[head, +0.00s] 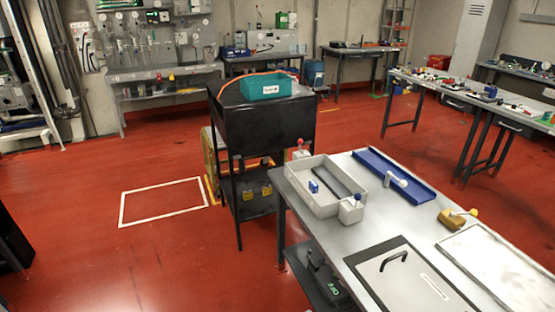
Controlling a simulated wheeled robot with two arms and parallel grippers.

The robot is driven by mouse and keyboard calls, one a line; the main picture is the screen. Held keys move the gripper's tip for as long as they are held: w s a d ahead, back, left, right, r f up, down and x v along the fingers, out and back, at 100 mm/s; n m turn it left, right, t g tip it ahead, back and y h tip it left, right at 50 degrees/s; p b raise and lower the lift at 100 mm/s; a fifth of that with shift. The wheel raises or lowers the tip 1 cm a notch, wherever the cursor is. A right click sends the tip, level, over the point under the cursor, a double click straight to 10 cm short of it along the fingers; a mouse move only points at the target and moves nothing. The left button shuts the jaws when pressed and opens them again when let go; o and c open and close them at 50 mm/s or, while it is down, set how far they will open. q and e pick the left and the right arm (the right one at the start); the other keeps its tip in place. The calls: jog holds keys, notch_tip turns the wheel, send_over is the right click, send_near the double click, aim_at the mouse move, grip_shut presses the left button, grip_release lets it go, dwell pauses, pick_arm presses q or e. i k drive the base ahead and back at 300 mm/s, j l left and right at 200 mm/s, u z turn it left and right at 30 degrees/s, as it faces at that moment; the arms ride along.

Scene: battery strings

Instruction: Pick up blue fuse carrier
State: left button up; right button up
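A small blue block (313,186), which looks like the blue fuse carrier, sits inside the left part of a grey open tray (296,197). The tray stands at the near left end of a grey workbench (415,219). The block is small in the picture, so its details cannot be made out. A dark grey flat piece lies in the tray to its right. Neither of my grippers is in view.
A blue shallow tray (415,191), a grey box with a blue knob (351,209) and a tan piece (452,220) are on the bench. A hatch plate with a black handle (394,261) is in front. A black cart (262,124) stands behind. Red floor at left is open.

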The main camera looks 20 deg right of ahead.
aim_at(313, 186)
jog(key=i+j, duration=0.1)
jog(key=i, duration=2.3)
jog(key=l+z, duration=0.05)
jog(key=l, duration=0.05)
